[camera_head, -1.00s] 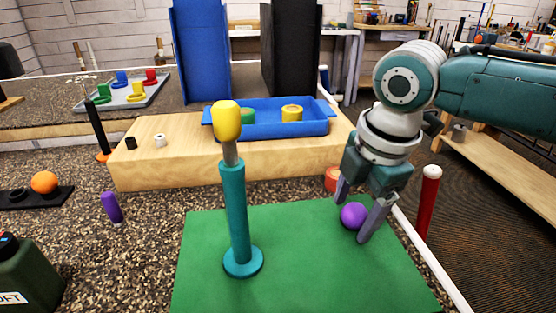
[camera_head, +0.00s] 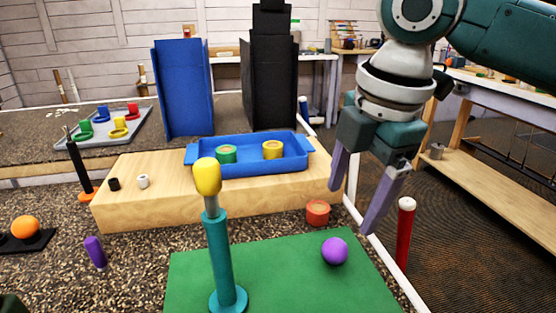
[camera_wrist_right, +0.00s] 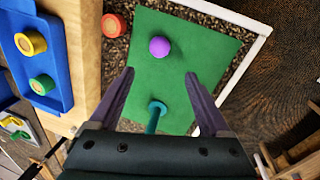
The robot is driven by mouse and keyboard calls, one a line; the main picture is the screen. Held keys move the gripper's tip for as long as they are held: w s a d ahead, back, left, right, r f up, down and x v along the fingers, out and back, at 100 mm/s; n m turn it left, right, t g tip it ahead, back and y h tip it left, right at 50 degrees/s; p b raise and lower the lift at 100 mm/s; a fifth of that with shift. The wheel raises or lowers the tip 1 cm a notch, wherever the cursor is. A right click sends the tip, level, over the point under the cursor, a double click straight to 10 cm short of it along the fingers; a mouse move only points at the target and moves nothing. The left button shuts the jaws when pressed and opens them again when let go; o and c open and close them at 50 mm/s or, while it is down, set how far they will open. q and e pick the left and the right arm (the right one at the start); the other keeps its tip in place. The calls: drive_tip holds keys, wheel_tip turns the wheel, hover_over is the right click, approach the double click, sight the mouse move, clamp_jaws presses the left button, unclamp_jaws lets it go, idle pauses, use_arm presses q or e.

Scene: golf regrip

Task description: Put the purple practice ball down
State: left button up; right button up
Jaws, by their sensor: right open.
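The purple practice ball (camera_head: 335,251) rests on the green mat (camera_head: 272,280), near its far right part. It also shows in the right wrist view (camera_wrist_right: 159,46), beyond my fingertips and apart from them. My right gripper (camera_head: 352,210) is open and empty, above and a little behind the ball in the head view. It shows at the bottom of the right wrist view (camera_wrist_right: 160,74) with its fingers spread. My left gripper is not in view.
A teal post with a yellow top (camera_head: 221,258) stands on the mat. An orange-red cylinder (camera_head: 318,212) sits behind the mat, and a red post (camera_head: 404,233) stands to its right. A blue tray (camera_head: 290,168) with green and yellow rings sits on the wooden block (camera_head: 165,208).

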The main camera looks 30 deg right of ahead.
drive_tip(key=s+a+f+m, duration=0.1)
drive_tip(key=s+a+f, duration=0.1)
drive_tip(key=s+a, duration=0.1)
drive_tip(key=s+a+f+m+y, duration=0.1)
drive_tip(key=s+a+f+m, duration=0.1)
drive_tip(key=a, duration=0.1)
drive_tip(key=s+a+f+m+y, duration=0.1)
drive_tip(key=s+a+f+m, duration=0.1)
drive_tip(key=s+a, duration=0.1)
drive_tip(key=shift+s+a+f+t, duration=0.1)
drive_tip(key=shift+s+a+t, duration=0.2)
drive_tip(key=shift+a+t, duration=0.1)
drive_tip(key=s+m, duration=0.3)
drive_tip(key=s+f+m, duration=0.1)
drive_tip(key=s+m, duration=0.1)
drive_tip(key=shift+d+t, duration=0.15)
drive_tip(key=shift+t, duration=0.15)
drive_tip(key=s+d+m+h, duration=0.1)
drive_tip(key=s+d+m, duration=0.3)
drive_tip(key=s+m, duration=0.1)
drive_tip(key=shift+m+h, duration=0.3)
drive_tip(key=shift+h, duration=0.1)
